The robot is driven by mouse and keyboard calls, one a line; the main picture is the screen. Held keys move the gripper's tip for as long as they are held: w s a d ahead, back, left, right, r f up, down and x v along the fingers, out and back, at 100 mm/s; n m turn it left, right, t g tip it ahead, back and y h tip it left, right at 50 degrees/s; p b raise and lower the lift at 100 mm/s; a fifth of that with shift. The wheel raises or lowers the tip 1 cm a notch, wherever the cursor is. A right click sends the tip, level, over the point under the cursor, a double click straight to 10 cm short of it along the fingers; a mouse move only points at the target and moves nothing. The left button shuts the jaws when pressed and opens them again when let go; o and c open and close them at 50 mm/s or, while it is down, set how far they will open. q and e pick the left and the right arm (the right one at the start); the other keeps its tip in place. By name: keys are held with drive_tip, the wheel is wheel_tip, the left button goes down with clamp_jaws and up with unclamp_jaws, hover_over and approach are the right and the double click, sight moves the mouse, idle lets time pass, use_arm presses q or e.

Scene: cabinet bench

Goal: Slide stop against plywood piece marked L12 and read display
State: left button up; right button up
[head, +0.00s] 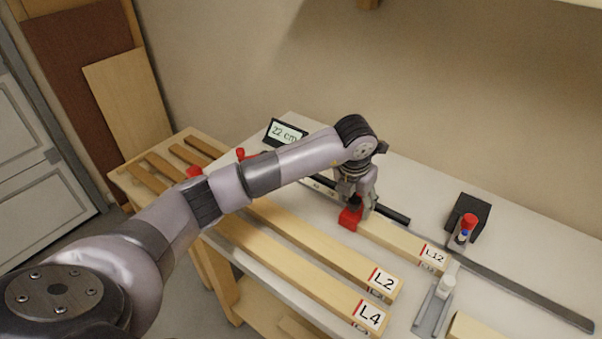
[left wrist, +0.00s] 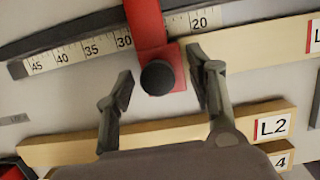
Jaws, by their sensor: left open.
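The red stop (head: 350,217) with a black knob sits on the ruler rail, touching or very near the left end of the plywood piece L12 (head: 400,238). In the left wrist view the stop (left wrist: 148,30) lies between the 30 and 20 marks of the scale (left wrist: 75,52), and its knob (left wrist: 158,77) is between my fingers. My left gripper (head: 358,200) is open around the knob; its fingers (left wrist: 163,88) stand apart from it on both sides. The display (head: 285,133) at the back left reads 22 cm. My right gripper is not in view.
Pieces L2 (head: 340,263) and L4 (head: 325,290) lie parallel in front of L12. A black block with a red-topped part (head: 467,222) and a grey fixture (head: 434,310) stand at right. A dark rail (head: 520,290) runs along the right bench.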

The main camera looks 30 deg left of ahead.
use_arm(q)
drive_tip(key=shift+w+r+p+v, duration=0.1)
drive_tip(key=shift+w+p+v, duration=0.25)
drive_tip(key=shift+p+v, duration=0.8)
drive_tip(key=shift+w+r+p+v, duration=0.1)
drive_tip(key=shift+w+p+v, duration=0.3)
drive_tip(key=shift+v, duration=1.35)
drive_tip(key=shift+w+r+p+v, duration=0.1)
drive_tip(key=shift+w+p+v, duration=0.2)
drive_tip(key=shift+p+v, duration=0.85)
drive_tip(key=shift+s+r+b, duration=0.1)
drive_tip(key=shift+r+b, duration=0.15)
drive_tip(key=shift+b, duration=0.1)
drive_tip(key=shift+f, duration=0.1)
